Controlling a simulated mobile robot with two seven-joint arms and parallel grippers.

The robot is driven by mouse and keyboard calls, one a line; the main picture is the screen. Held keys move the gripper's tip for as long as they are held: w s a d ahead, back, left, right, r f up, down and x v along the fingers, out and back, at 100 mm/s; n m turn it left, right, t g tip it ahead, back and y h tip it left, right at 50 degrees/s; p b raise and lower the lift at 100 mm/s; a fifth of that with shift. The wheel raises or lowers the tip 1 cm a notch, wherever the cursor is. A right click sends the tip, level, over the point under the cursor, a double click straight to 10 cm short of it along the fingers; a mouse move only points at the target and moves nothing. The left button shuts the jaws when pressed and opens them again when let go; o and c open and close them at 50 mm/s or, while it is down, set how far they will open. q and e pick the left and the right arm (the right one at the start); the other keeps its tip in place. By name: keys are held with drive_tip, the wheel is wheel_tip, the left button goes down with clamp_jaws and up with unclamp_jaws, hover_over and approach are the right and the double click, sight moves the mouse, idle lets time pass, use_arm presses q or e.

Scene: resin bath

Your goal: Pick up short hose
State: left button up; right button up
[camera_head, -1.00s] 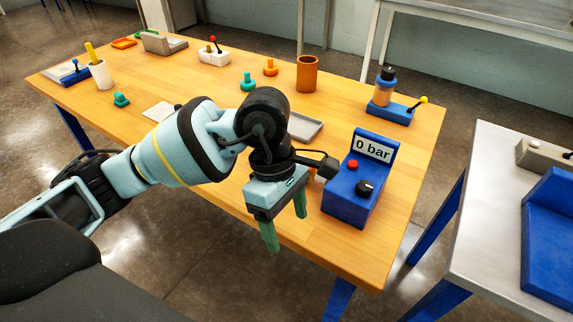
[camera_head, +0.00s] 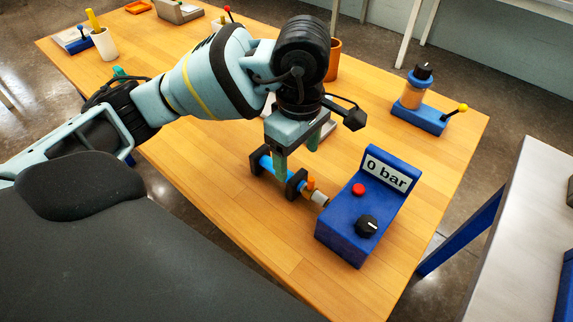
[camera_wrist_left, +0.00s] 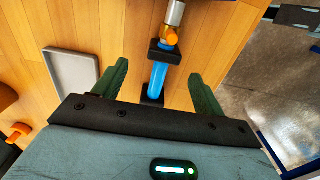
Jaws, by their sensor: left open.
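The short hose, a blue tube (camera_head: 267,164), lies between two black holders near the table's front edge. It also shows in the left wrist view (camera_wrist_left: 157,78). My left gripper (camera_head: 296,155) is open and points down over the hose. In the left wrist view its green fingers (camera_wrist_left: 159,72) stand on either side of the hose, with gaps. The nearer finger hides part of the hose in the head view. My right gripper is not in view.
An orange valve (camera_head: 310,183) and a metal fitting (camera_head: 320,198) sit at the hose's right end, close to the blue "0 bar" box (camera_head: 345,225). A grey tray (camera_wrist_left: 72,76) lies beside the gripper. The front table strip (camera_head: 225,195) is clear.

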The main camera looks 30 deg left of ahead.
sight(295, 175)
use_arm(q)
wheel_tip(295, 175, down, 2)
drive_tip(key=shift+s+f, duration=0.15)
drive_tip(key=shift+f, duration=0.5)
drive_tip(key=f, duration=0.3)
drive_tip(key=shift+s+f, duration=0.2)
drive_tip(key=shift+f, duration=0.6)
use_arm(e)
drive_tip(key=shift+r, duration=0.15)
use_arm(q)
drive_tip(key=shift+c, duration=0.4)
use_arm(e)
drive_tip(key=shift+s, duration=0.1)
